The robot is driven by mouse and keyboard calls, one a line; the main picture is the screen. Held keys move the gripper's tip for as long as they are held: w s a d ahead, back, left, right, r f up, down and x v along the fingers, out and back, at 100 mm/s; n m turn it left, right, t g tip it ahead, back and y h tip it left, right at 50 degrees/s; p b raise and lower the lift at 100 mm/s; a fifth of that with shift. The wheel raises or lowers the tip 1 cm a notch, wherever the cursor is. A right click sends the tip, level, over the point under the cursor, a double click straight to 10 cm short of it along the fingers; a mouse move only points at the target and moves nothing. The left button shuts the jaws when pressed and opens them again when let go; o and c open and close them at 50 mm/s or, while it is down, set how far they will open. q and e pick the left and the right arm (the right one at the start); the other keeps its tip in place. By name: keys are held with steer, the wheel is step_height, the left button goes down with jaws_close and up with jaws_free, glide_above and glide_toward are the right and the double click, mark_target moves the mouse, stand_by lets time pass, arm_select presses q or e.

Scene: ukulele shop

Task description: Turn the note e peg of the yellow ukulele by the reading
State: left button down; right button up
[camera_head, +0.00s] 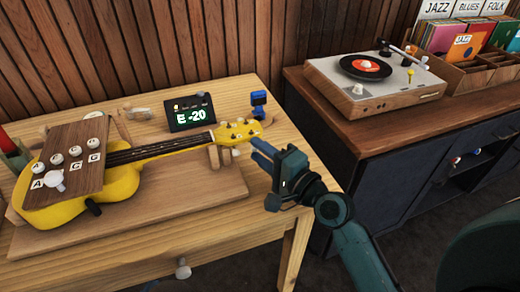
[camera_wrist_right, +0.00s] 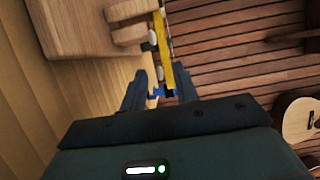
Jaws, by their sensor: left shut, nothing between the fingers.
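The yellow ukulele (camera_head: 115,185) lies on a wooden board on the table, its neck pointing right. Its headstock (camera_head: 240,131) bears several small pegs; which one is the E peg I cannot tell. My left gripper is not in view.
A wooden block with labelled knobs (camera_head: 72,160) sits over the ukulele body. A small blue object (camera_head: 259,100) stands behind the headstock. Right of the table, a dark cabinet (camera_head: 370,150) carries a record player (camera_head: 370,75) and record crates. The table's front right is bare.

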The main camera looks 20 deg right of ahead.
steer(key=shift+w+a, duration=0.15)
steer(key=shift+w, duration=0.1)
steer(key=shift+c, duration=0.5)
jaws_close()
